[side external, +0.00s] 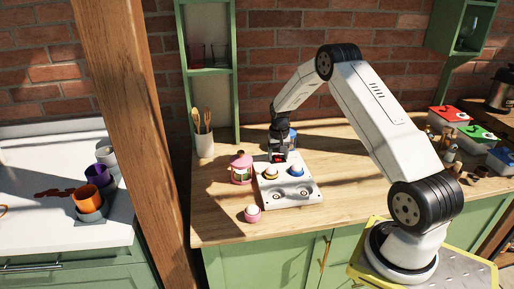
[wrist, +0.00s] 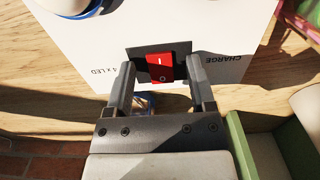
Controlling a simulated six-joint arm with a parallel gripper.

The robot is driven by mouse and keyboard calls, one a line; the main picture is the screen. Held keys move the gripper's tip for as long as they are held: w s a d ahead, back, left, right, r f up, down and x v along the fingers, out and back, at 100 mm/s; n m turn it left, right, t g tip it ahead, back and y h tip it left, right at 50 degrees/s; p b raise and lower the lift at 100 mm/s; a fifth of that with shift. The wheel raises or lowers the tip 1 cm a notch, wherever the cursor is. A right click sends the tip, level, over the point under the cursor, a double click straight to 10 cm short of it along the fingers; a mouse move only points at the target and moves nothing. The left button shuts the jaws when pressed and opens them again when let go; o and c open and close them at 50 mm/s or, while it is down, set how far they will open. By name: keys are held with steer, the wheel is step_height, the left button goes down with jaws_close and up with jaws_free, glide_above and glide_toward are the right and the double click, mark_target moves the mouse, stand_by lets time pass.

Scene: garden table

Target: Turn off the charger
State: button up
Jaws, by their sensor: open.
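The charger is a white box (side external: 297,193) on the wooden counter, with several round sockets on top. Two round lamps (side external: 270,173) sit in its back sockets; the front sockets look empty. In the wrist view the charger (wrist: 205,30) bears the words CHARGE and 4 x LED. Its red rocker switch (wrist: 159,68), marked I and O, sits in a dark plate. I cannot tell which side is pressed. My gripper (wrist: 161,66) is open, one finger on each side of the switch, with nothing held. In the side view my gripper (side external: 279,154) is low over the charger's back end.
A pink lantern (side external: 241,169) stands close left of the charger, and a small pink lamp (side external: 252,214) lies front left. A utensil pot (side external: 204,145) stands behind left. Lidded boxes (side external: 450,116) are at the right. Counter between charger and boxes is mostly clear.

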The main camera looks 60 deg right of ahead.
jaws_close()
steer(key=shift+w+d+g+y, duration=0.1)
steer(key=shift+d+g+y, duration=0.05)
steer(key=shift+g+y, duration=0.25)
steer(key=shift+w+d+g+y, duration=0.1)
steer(key=shift+g+y, duration=0.3)
steer(key=shift+r+g+y, duration=0.1)
steer(key=shift+g+y, duration=0.2)
jaws_free()
